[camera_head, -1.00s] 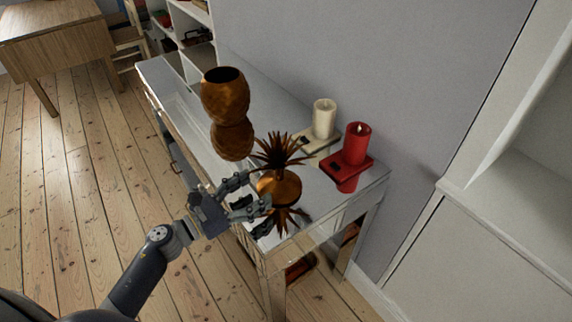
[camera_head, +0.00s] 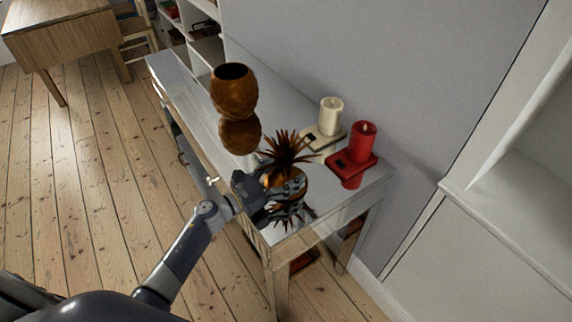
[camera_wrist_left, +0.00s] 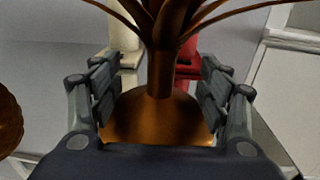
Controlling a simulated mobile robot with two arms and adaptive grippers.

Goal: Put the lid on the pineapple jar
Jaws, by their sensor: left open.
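The pineapple jar (camera_head: 234,91) is a copper-brown open vessel standing on the mirrored table; its dark opening faces up, and its reflection shows below it. The lid (camera_head: 286,150), a copper dome with a spiky leaf crown, sits on the table to the right of the jar. My left gripper (camera_head: 284,189) is at the lid, partly hiding its dome. In the left wrist view the lid's stem (camera_wrist_left: 160,75) stands between the two open fingers (camera_wrist_left: 160,88), with gaps on both sides. The jar's edge shows at the far left there (camera_wrist_left: 8,120). My right gripper is not in view.
A cream candle (camera_head: 331,115) and a red candle (camera_head: 362,140) stand on small bases behind the lid near the wall. The mirrored table (camera_head: 190,95) has bare surface left of the jar. A white cabinet (camera_head: 470,240) stands at the right.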

